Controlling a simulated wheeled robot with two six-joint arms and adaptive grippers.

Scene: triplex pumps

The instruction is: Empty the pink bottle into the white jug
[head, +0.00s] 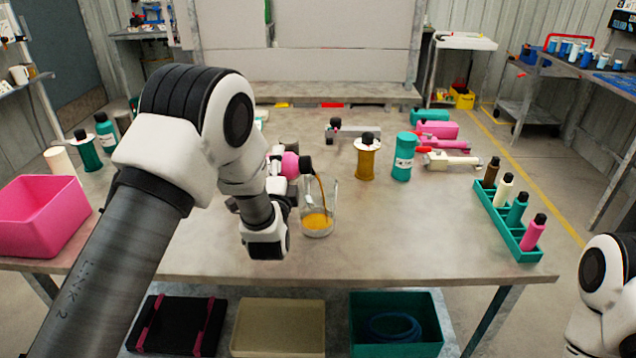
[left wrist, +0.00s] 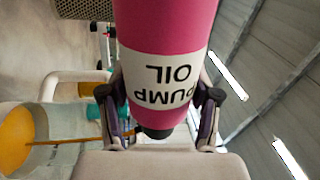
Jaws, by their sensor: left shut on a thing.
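The pink bottle (head: 290,166) is tipped on its side, its black neck pointing right above the jug. In the left wrist view the pink bottle (left wrist: 168,30) shows a white "PUMP OIL" label. My left gripper (left wrist: 163,115) is shut around it; in the head view the gripper (head: 278,170) is partly hidden by my arm. A thin amber stream runs from the neck into the see-through jug (head: 332,200), which stands upright on the table with amber liquid in its bottom. The jug (left wrist: 60,125) also shows in the left wrist view. My right gripper is out of view.
On the bench (head: 400,230) stand an amber bottle (head: 366,160) and a teal bottle (head: 403,160) behind the jug. A green rack (head: 515,240) with several bottles is at right, a pink bin (head: 42,215) at left. The bench front right of the jug is clear.

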